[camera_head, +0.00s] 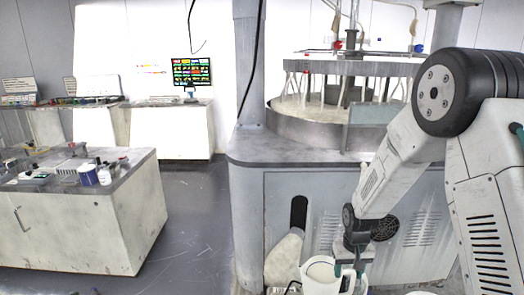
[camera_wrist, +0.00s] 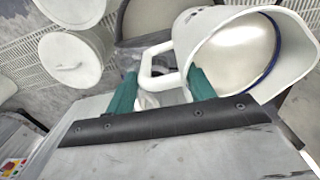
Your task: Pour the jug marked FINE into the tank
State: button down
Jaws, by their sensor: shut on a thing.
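My gripper (camera_wrist: 162,90) has teal fingers and is shut on the handle of a white jug (camera_wrist: 185,40). The jug is at the upper right of the wrist view, its mouth turned toward the camera. Pale, cream-coloured contents and a dark blue line along the inner rim show. In the head view my gripper (camera_head: 349,270) is low in front of the grey machine, with the white jug (camera_head: 320,282) at its left. No FINE marking is readable. A round basin (camera_head: 300,128) on the machine top could be the tank; I cannot tell.
The grey machine cabinet (camera_head: 330,195) stands close behind the jug. White lidded containers (camera_wrist: 72,62) sit at the upper left of the wrist view. A bench (camera_head: 75,225) with small items stands left. Open floor (camera_head: 200,215) lies between bench and machine.

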jog(key=shift+w+a+r, duration=0.15)
jog(key=shift+r, duration=0.1)
jog(key=shift+r, duration=2.9)
jog(key=shift+f, duration=3)
jog(key=shift+r, duration=0.1)
